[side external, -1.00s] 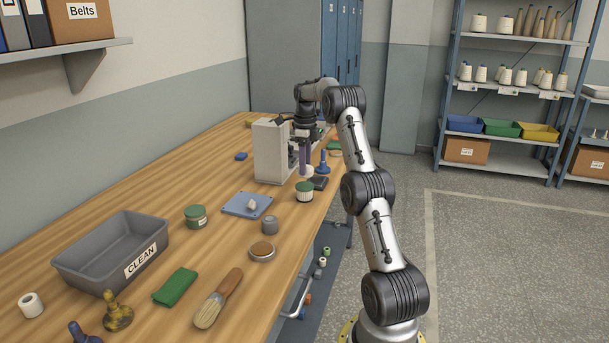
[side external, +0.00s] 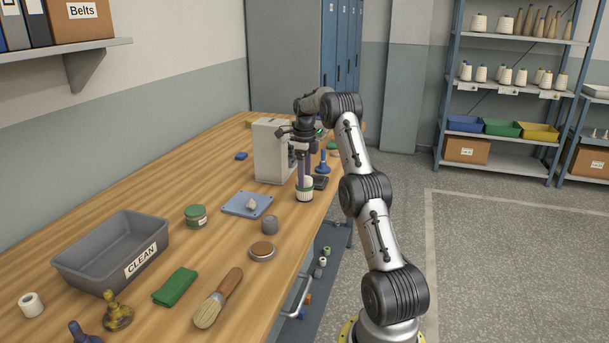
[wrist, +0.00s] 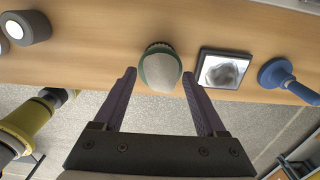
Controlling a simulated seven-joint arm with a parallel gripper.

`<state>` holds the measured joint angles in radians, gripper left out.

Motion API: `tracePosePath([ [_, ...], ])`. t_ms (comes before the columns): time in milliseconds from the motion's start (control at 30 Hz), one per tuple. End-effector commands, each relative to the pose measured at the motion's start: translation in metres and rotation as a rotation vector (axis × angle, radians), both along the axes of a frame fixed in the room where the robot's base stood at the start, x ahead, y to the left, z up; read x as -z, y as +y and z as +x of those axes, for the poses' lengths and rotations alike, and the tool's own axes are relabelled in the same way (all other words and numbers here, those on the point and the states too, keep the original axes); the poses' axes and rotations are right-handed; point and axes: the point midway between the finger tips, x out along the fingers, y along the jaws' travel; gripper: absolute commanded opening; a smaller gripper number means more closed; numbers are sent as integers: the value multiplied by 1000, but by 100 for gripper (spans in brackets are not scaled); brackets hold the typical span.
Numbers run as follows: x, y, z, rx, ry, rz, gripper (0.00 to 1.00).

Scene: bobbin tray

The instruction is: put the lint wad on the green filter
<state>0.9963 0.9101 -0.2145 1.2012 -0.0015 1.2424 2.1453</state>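My gripper (wrist: 160,72) points down over the filter, purple fingers either side of the lump. A narrow gap shows on the left; the right finger is very close. The gripper looks open.
A white machine housing (side external: 270,150) rises behind. A grey CLEAN bin (side external: 85,285) is at the front left.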

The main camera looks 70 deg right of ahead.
Motion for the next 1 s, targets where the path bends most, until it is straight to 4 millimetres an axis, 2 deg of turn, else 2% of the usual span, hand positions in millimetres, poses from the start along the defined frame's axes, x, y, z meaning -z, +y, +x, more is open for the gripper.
tracePosePath([
  [300,-1,0,0,0,0,0,80],
  [467,-12,0,0,0,-1,-2,80],
  [800,-82,-1,1,0,-3,-4,80],
  [1000,-110,0,1,0,-1,-2,80],
])
